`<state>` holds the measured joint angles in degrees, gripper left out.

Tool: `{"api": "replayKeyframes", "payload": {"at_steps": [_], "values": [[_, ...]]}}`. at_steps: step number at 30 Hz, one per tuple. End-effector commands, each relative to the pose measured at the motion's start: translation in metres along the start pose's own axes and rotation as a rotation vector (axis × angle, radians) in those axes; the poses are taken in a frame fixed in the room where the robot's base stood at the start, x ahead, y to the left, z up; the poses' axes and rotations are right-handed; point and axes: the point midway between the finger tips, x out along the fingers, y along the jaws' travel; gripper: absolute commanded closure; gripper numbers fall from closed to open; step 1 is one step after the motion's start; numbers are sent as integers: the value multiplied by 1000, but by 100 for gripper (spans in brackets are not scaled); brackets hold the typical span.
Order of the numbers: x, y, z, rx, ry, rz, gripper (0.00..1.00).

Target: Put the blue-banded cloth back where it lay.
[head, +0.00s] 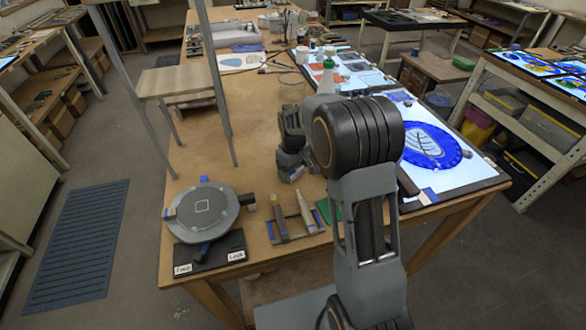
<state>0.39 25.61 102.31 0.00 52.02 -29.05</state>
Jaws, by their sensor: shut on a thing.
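My arm rises at the front and bends over the wooden workbench (190,150). My gripper (292,168) is to the left of the arm's large dark joint, low over the bench and partly hidden by my own links. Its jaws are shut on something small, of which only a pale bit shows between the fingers. I take it to be the blue-banded cloth, but its band cannot be made out at this size. No other cloth with a clear blue band shows. The bench directly behind my arm is hidden.
A round grey turntable (203,212) stands at the bench's front left corner. Brushes on a small rack (292,222) and a green piece (324,210) lie beside it. A lit panel with blue round glass (430,145) is at right. Bottles (328,75) stand behind.

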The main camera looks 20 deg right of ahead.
Motion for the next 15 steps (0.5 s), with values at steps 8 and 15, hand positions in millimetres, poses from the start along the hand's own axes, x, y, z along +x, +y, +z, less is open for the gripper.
{"api": "replayKeyframes", "payload": {"at_steps": [8, 15], "values": [[3, 0, 0, 0, 0, 0, 45], [3, 0, 0, 0, 0, 0, 5]]}}
